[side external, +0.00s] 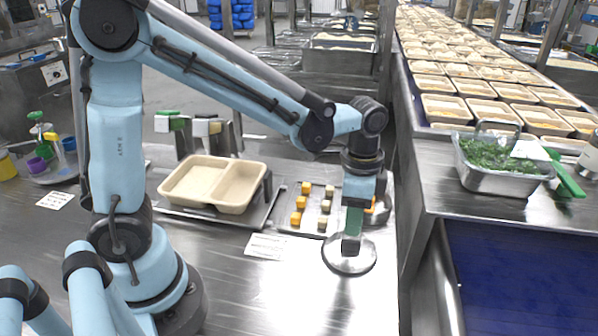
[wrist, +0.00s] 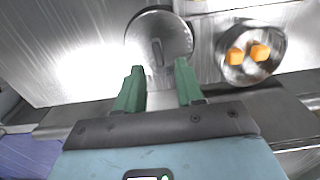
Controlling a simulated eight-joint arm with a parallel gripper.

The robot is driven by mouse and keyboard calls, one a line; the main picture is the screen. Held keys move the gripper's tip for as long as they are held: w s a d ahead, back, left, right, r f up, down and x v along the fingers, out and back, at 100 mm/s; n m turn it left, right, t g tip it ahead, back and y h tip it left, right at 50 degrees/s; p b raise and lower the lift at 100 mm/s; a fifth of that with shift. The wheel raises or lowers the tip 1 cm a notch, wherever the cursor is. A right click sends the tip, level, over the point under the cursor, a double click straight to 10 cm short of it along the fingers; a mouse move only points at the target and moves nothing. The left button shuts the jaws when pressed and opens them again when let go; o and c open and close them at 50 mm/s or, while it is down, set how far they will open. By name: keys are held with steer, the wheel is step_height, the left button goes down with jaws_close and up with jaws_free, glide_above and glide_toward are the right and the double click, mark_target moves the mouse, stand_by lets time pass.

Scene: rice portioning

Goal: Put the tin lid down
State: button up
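The round metal tin lid (side external: 348,262) lies flat, apparently on the steel worktop, in front of my arm in the side view. My gripper (side external: 353,238) points down directly over the lid.
A tray (side external: 284,222) with rows of orange and pale cubes lies behind the lid. A two-compartment beige container (side external: 212,183) stands further left, with a white label card (side external: 268,247) in front. A steel pan of greens (side external: 495,182) sits on the right counter. The front worktop is clear.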

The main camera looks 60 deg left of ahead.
mark_target(351, 240)
step_height(351, 240, up, 7)
steer(key=s+a+n+t, duration=0.6)
steer(key=n+t, duration=0.1)
steer(key=n, duration=0.2)
steer(key=shift+s+a+f, duration=0.35)
steer(key=shift+s, duration=0.05)
